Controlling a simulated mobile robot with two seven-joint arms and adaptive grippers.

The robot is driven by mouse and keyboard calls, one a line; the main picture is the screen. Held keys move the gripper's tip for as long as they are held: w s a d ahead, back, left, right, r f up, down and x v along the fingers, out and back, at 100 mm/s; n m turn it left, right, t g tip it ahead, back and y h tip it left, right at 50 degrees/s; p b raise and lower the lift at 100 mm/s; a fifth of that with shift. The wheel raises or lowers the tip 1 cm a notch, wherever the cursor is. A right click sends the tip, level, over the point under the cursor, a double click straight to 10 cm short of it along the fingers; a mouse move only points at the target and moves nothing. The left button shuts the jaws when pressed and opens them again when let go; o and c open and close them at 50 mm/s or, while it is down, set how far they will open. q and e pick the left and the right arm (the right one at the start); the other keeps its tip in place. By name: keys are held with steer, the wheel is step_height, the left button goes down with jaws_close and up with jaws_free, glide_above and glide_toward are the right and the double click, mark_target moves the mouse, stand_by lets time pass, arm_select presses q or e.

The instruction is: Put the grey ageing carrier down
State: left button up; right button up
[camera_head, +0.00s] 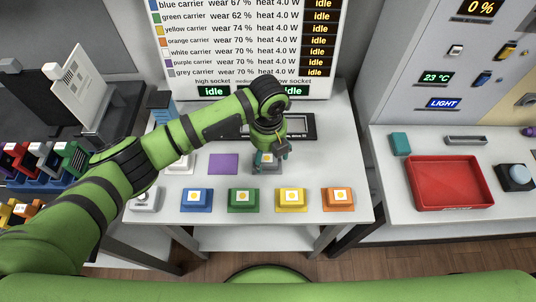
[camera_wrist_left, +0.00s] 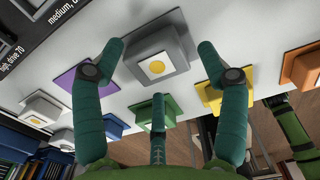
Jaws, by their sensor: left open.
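The grey carrier (camera_head: 267,167), a small block with a white label and yellow dot, sits on a grey pad on the white table, in the row behind the coloured carriers. In the left wrist view the grey carrier (camera_wrist_left: 157,62) sits upright between my spread fingers. My left gripper (camera_head: 270,155) is open just above it and partly covers it in the head view. In the left wrist view the fingers (camera_wrist_left: 160,75) stand apart from the carrier's sides. My right gripper does not show.
Blue (camera_head: 196,198), green (camera_head: 243,199), yellow (camera_head: 291,198) and orange (camera_head: 338,198) carriers stand along the front. An empty purple pad (camera_head: 223,164) lies left of the grey carrier. A dark socket unit (camera_head: 300,126) is behind. A red tray (camera_head: 450,184) is on the right table.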

mark_target(268, 158)
arm_select(q)
step_height(268, 158, up, 11)
steer(key=b, duration=0.1)
steer(key=shift+o, duration=0.5)
steer(key=shift+f, duration=0.15)
stand_by(0.8)
